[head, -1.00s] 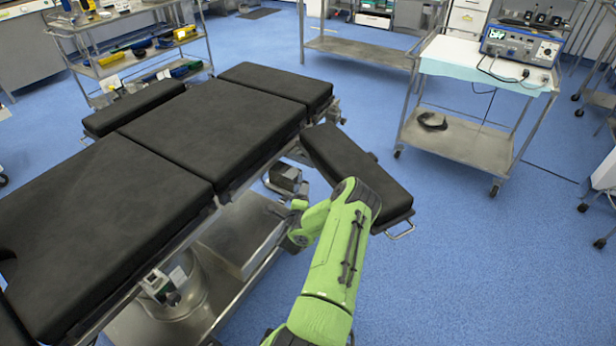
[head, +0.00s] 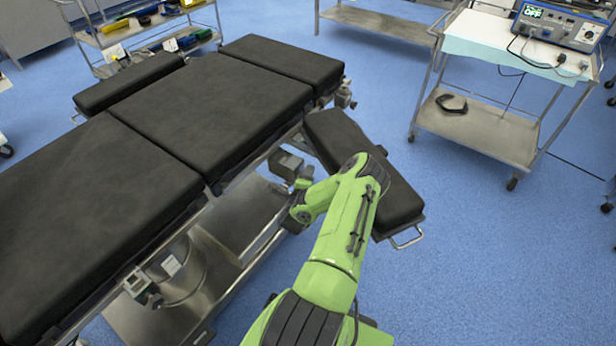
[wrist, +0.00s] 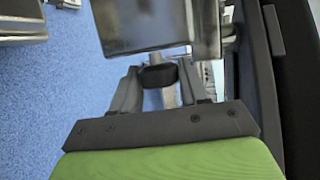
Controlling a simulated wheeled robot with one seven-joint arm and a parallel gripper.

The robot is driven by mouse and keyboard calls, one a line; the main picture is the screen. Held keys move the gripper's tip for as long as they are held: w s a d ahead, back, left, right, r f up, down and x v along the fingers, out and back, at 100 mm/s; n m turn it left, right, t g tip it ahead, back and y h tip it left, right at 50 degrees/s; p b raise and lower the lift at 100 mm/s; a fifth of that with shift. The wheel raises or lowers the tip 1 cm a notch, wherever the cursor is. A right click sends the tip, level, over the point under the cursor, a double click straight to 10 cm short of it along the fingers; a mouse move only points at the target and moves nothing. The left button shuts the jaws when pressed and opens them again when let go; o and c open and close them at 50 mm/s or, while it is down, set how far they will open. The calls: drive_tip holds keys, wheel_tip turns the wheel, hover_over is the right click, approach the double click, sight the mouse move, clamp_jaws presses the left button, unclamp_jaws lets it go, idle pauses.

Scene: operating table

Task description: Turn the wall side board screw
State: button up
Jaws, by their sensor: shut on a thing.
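In the wrist view, my gripper (wrist: 158,80) has its two grey fingers closed around a small dark knob (wrist: 158,75), which looks like the board screw. The knob sits just under a grey metal part (wrist: 155,25). In the head view, a black padded side board (head: 385,190) angles out from the right side of the operating table (head: 215,95). My green arm reaches over this board's near side, toward the gap beside the table. My fingers and the screw cannot be made out in the head view.
Another padded board (head: 128,82) is on the table's far left side. A cart (head: 480,135) with an electronic device (head: 560,22) stands at the right. A shelf trolley (head: 150,30) stands behind the table. Blue floor is clear at the lower right.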

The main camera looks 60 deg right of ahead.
drive_tip(key=c, duration=0.5)
drive_tip(key=shift+o, duration=0.2)
drive_tip(key=shift+r, duration=0.1)
drive_tip(key=shift+p, duration=0.6)
drive_tip(key=y+p, duration=0.1)
drive_tip(key=p, duration=0.3)
drive_tip(key=y+p, duration=0.1)
drive_tip(key=p, duration=0.3)
drive_tip(key=m+y+p, duration=0.1)
drive_tip(key=y+p, duration=0.1)
drive_tip(key=p, duration=0.3)
drive_tip(key=shift+r, duration=0.25)
drive_tip(key=shift+f+m+y+p, duration=0.3)
drive_tip(key=shift+y+p, duration=0.5)
drive_tip(key=shift+p, duration=0.35)
